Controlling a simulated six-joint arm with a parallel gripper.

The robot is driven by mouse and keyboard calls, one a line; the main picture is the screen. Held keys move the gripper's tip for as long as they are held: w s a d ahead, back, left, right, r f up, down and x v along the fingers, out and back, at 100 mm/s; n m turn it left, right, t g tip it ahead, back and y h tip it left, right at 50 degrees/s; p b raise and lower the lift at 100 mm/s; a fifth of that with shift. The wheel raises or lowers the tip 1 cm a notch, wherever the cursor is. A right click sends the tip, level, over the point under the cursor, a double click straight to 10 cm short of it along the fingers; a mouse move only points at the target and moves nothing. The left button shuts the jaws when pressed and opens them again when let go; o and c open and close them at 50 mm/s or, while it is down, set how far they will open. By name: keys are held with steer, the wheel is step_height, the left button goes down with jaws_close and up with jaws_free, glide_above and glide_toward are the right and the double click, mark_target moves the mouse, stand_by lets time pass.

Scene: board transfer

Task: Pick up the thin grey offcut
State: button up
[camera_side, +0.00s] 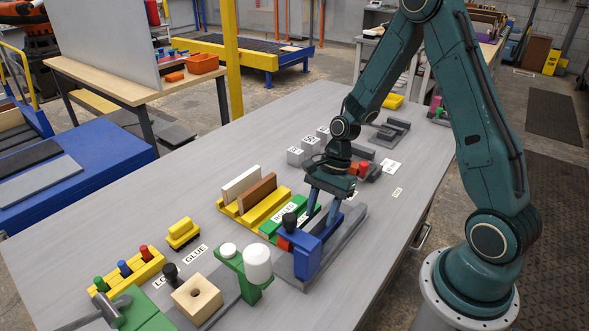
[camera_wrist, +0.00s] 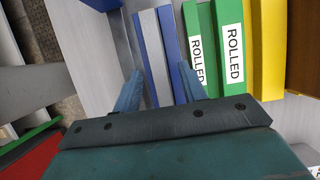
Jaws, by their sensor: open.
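A narrow grey strip (camera_wrist: 152,50), which looks like the thin grey offcut, lies between two blue strips of a blue holder (camera_wrist: 174,45) in the wrist view. My gripper (camera_wrist: 159,90) is open, with one blue finger on each side of the strip and its blue edges. I cannot tell how far the fingertips are above it or whether they touch. In the side view my gripper (camera_side: 321,212) points down over the blue holder (camera_side: 308,258). The offcut is not clearly visible there.
Next to the blue holder is a green holder (camera_wrist: 214,30) with ROLLED labels. Beyond it, a yellow rack (camera_side: 228,211) holds a white board (camera_side: 241,184) and a brown board (camera_side: 258,192). A green clamp (camera_side: 240,272) stands in front.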

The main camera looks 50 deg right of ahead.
mark_target(319, 227)
steer(key=shift+x, duration=1.25)
steer(key=shift+c, duration=0.4)
jaws_close()
